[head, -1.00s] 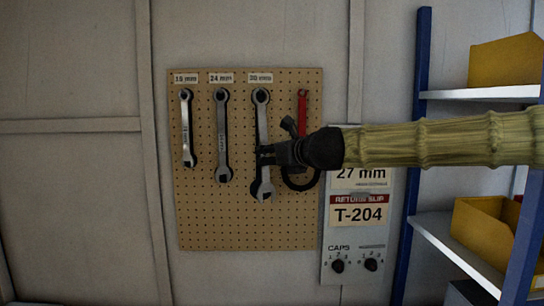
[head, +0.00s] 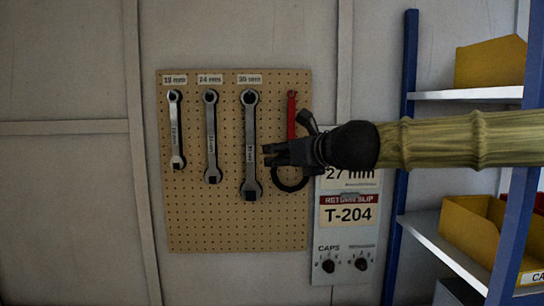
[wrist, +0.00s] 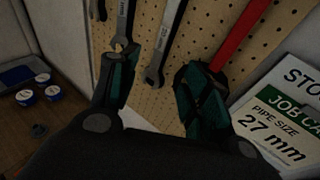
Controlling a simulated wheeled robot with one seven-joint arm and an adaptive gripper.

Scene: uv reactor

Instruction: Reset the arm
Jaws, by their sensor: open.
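My gripper (head: 275,154) is in front of the pegboard's right part, just right of the 30 mm wrench (head: 250,145), which hangs on the board. In the wrist view my gripper (wrist: 155,95) has its two fingers spread wide, with nothing held between them. My arm reaches in from the right of the head view. A red-handled tool (head: 291,112) with a dark curved lower part hangs behind my gripper, which partly hides it.
The pegboard (head: 230,225) also holds two smaller wrenches, under 24 mm (head: 211,137) and 19 mm (head: 176,130) labels. A sign panel (head: 347,240) with knobs hangs at right. Blue-framed shelves (head: 404,150) with yellow bins (head: 490,62) stand farther right.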

